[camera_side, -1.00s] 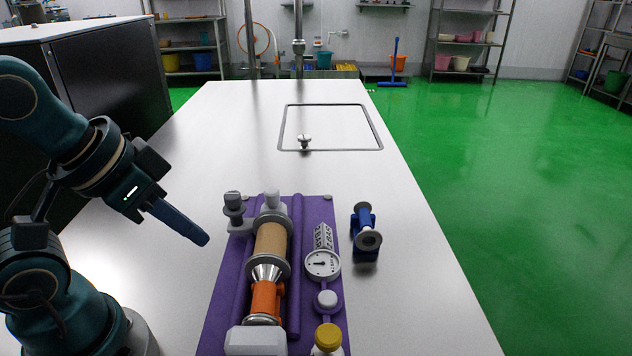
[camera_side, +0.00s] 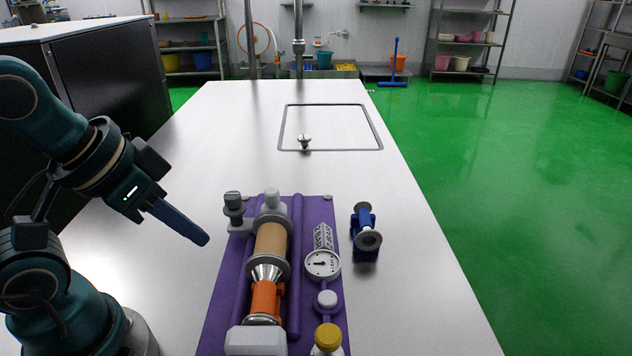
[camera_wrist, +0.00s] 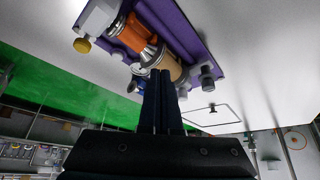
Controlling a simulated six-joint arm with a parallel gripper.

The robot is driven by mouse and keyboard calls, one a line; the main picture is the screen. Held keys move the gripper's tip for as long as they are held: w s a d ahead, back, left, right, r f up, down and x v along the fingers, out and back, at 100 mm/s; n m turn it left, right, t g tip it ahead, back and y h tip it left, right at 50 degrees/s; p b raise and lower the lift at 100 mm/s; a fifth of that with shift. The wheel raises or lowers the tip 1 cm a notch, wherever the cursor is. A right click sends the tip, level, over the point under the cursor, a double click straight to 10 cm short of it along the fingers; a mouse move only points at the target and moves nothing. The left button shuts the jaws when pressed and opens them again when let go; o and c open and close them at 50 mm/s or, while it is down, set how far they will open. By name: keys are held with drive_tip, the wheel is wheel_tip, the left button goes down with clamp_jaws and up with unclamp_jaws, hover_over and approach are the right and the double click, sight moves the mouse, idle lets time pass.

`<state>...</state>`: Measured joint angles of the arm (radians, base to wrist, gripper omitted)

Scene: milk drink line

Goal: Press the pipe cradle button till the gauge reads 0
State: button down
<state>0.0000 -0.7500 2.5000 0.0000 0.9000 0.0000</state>
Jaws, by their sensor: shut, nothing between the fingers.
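The purple pipe cradle (camera_side: 222,312) lies on the bench. It holds a line of tan pipe (camera_side: 271,241), a metal cone and an orange fitting (camera_side: 265,298). A white gauge (camera_side: 322,264) with a small dark needle sits on its right side; the reading is too small to make out. Below the gauge is a white round button (camera_side: 326,299). My gripper (camera_side: 205,240) is shut and empty, in the air left of the cradle and apart from it. In the wrist view my gripper's fingers (camera_wrist: 161,75) are together, with the cradle (camera_wrist: 192,32) beyond them.
A yellow-capped part (camera_side: 328,338) stands at the cradle's near right end. A grey knob (camera_side: 234,205) stands at its far left. A blue fitting (camera_side: 364,225) stands on the bench right of the cradle. The bench beyond is clear up to the square hatch (camera_side: 330,127).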

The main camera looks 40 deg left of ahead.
drive_tip(key=w+a+r+m+t+y, duration=0.25)
drive_tip(key=w+m, duration=0.25)
drive_tip(key=m, duration=0.4)
drive_tip(key=m+t+h, duration=0.1)
drive_tip(key=m+h, duration=0.2)
drive_tip(key=m, duration=1.6)
hover_over(323, 303)
wheel_tip(323, 303, down, 5)
drive_tip(key=shift+r, duration=0.1)
drive_tip(key=shift+f, duration=4.4)
